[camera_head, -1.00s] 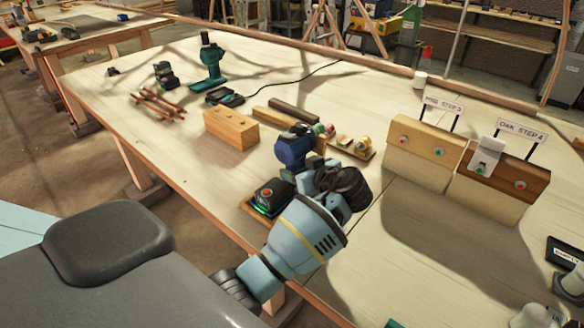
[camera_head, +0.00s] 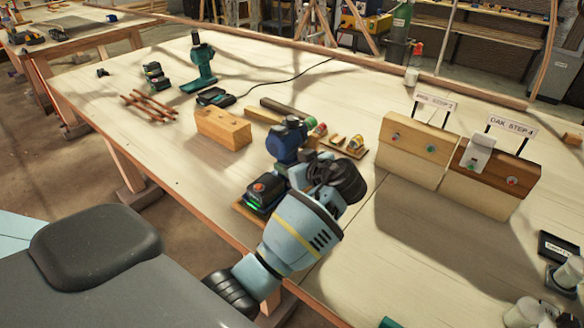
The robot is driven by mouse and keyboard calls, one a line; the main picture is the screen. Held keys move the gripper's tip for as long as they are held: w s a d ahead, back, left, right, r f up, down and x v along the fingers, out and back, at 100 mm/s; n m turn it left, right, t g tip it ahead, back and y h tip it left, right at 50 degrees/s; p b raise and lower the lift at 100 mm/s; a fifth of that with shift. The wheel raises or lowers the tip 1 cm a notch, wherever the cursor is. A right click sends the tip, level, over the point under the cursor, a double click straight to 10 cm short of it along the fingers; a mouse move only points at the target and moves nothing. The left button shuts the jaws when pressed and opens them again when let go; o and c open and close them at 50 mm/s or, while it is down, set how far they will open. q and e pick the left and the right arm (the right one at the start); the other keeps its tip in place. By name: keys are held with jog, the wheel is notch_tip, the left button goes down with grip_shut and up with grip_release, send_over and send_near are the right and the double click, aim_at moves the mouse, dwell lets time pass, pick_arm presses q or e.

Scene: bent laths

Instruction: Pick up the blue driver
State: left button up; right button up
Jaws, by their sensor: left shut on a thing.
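The blue driver (camera_head: 287,144) stands near the front edge of the workbench, with its blue and black head upward. My left gripper (camera_head: 318,172) comes in from the front and is shut on the driver around its handle. The gripper's dark body hides the fingertips and part of the handle. Just left of the driver's lower end is a black charger (camera_head: 265,192) with a red-orange spot and a green light, on a wooden pad (camera_head: 244,212). I cannot tell whether driver and charger touch. My right gripper is not in view.
A wooden block (camera_head: 223,128) and wood strips (camera_head: 284,108) lie behind the driver. A small tray (camera_head: 343,148) with colored pieces is to its right. Two labeled boards, one pale (camera_head: 417,150) and one dark (camera_head: 493,172), stand farther right. The bench (camera_head: 400,265) is clear in front of them.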

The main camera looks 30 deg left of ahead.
pick_arm(q)
notch_tip(320, 180, up, 2)
jog(key=shift+r, duration=0.15)
jog(key=s+d, duration=0.3)
jog(key=s, duration=0.4)
jog(key=s+d+r, duration=0.1)
jog(key=s+d, duration=0.3)
jog(key=s, duration=0.3)
jog(key=shift+s+r, duration=0.2)
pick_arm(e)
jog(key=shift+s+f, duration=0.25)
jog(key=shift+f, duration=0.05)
